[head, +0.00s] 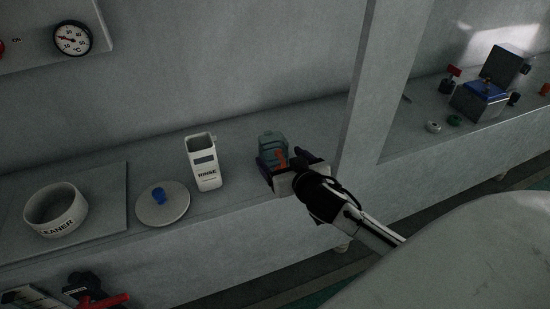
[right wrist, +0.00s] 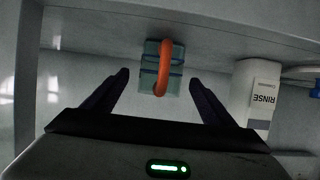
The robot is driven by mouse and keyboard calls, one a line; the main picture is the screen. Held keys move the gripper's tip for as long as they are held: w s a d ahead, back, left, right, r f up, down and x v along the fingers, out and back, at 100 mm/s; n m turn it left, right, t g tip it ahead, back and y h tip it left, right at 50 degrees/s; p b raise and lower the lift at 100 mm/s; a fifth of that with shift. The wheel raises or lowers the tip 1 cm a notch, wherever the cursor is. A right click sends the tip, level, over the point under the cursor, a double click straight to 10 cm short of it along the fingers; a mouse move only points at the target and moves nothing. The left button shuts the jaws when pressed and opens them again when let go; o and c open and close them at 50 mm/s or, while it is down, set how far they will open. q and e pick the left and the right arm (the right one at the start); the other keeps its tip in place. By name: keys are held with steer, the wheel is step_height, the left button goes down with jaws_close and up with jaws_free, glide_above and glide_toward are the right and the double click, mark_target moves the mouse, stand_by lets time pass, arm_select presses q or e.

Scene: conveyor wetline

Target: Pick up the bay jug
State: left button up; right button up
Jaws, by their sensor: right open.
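The bay jug is a small teal, see-through jug (head: 272,146) with an orange handle, on the grey ledge right of the rinse container in the head view. In the right wrist view the jug (right wrist: 150,62) is centred, its orange handle facing me. My right gripper (head: 272,172) is at the jug's near side in the head view. In the right wrist view the right gripper (right wrist: 160,92) is open, its two dark fingers apart on either side of the handle line, with nothing clamped. Whether the fingers touch the jug cannot be told.
A white RINSE container (head: 203,163) stands left of the jug. Further left are a round lid with a blue knob (head: 163,203) and a CLEANER bowl (head: 56,211). A grey post (head: 384,80) rises right of the jug. A metal box (head: 481,101) stands beyond it.

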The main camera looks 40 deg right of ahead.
mark_target(275, 153)
steer(key=b+x, duration=0.1)
steer(key=x, duration=0.3)
steer(key=shift+w+f, duration=0.25)
steer(key=shift+w, duration=0.1)
steer(key=c, duration=1.3)
steer(key=shift+r, duration=0.2)
steer(key=shift+r+p, duration=0.4)
steer(key=shift+r, duration=0.4)
steer(key=shift+r+p, duration=1.15)
steer(key=shift+r, duration=2.9)
